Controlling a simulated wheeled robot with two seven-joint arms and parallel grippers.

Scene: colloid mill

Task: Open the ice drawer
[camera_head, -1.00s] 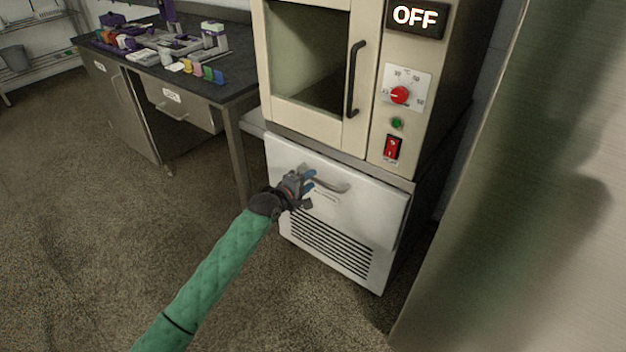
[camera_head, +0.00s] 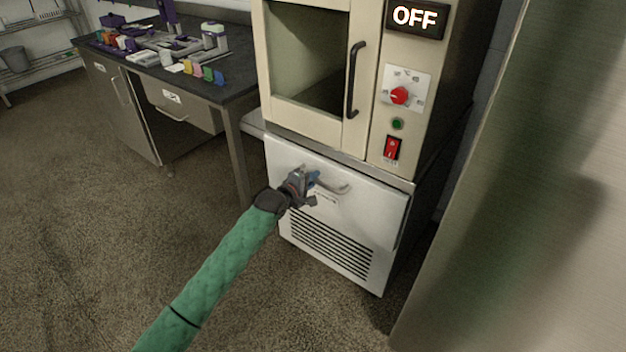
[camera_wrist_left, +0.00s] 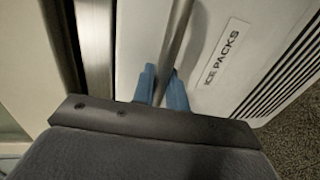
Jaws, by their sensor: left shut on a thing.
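The ice drawer (camera_head: 375,208) is a white front below the beige oven-like unit, and it looks closed. Its grey bar handle (camera_head: 342,189) runs across the upper part. My left gripper (camera_head: 313,177) is at the left part of the handle. In the left wrist view its blue fingers (camera_wrist_left: 161,88) are shut on the handle bar (camera_wrist_left: 176,35), one on each side. A label reading "ICE PACKS" (camera_wrist_left: 222,58) shows beside the handle. My right gripper is not in view.
Above the drawer is the beige cabinet (camera_head: 360,130) with a dark handle, red knob and OFF display. A dark-topped bench (camera_head: 235,88) with colourful items stands at left. A large metal surface (camera_head: 530,220) stands close at right. The floor before the drawer is clear.

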